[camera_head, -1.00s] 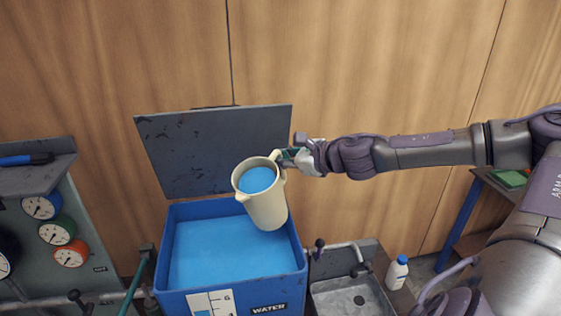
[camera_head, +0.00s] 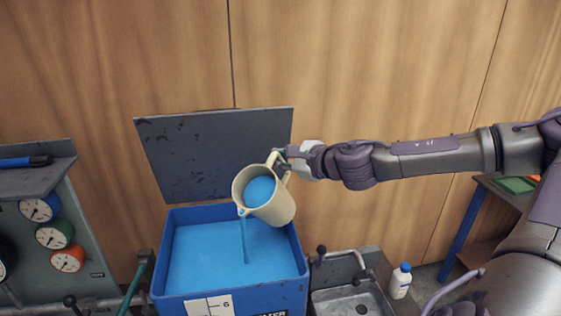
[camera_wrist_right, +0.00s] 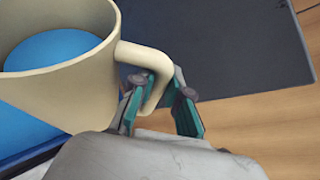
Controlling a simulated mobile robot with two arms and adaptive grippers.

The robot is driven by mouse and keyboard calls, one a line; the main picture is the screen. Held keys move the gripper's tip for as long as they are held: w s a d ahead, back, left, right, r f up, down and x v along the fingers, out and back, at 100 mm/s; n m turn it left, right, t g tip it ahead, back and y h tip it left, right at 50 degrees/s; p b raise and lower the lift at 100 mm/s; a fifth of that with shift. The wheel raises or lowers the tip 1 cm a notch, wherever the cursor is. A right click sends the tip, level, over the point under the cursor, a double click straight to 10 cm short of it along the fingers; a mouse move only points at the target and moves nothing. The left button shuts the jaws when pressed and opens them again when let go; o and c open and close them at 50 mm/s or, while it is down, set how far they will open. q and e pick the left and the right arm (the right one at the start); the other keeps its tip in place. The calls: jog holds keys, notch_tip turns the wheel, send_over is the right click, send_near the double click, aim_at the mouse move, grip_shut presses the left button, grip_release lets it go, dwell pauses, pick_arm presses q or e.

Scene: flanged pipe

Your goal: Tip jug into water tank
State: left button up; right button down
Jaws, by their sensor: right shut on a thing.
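The cream jug (camera_head: 281,208) is held above the blue water tank (camera_head: 279,291), tilted with its spout to the lower left. Blue water shows inside the jug, and a thin blue stream (camera_head: 244,240) runs from the spout down to the water (camera_head: 205,252) in the tank. My right gripper (camera_head: 283,158) is shut on the jug's handle. In the right wrist view, the gripper's fingers (camera_wrist_right: 160,108) are around the cream handle (camera_wrist_right: 150,62), with the jug's rim at the left. My left gripper is not in view.
The tank's dark lid (camera_head: 215,150) stands open behind it. A sink with a tap (camera_head: 350,297) and a white bottle with a blue cap (camera_head: 399,281) are to the right. A panel with gauges (camera_head: 53,235) is at the left.

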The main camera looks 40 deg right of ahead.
aim_at(271, 166)
jog(key=shift+r, duration=0.2)
jog(key=shift+s+a+r+n+b, duration=0.1)
jog(key=shift+a+n+b, duration=0.2)
jog(key=shift+n+b, duration=0.1)
jog(key=shift+s+a+n+t+h+b, duration=0.25)
jog(key=shift+a+n+t+h+b, duration=0.3)
jog(key=shift+a+n+b, duration=0.45)
jog(key=shift+d, duration=0.15)
jog(key=shift+s+a+n+b, duration=0.15)
jog(key=shift+a+n+b, duration=0.25)
jog(key=shift+b, duration=0.3)
jog(key=shift+a+t, duration=0.15)
jog(key=shift+t, duration=0.1)
jog(key=shift+s+a+f+n+t+h+b, duration=0.15)
jog(key=shift+a+f+n+h+b, duration=0.25)
jog(key=shift+b, duration=0.3)
jog(key=shift+s+a+f+n+t+h+b, duration=0.1)
jog(key=shift+s+a+f+n+t+b, duration=0.1)
jog(key=shift+a+b, duration=0.4)
jog(key=shift+d+r, duration=0.2)
dwell(0.7)
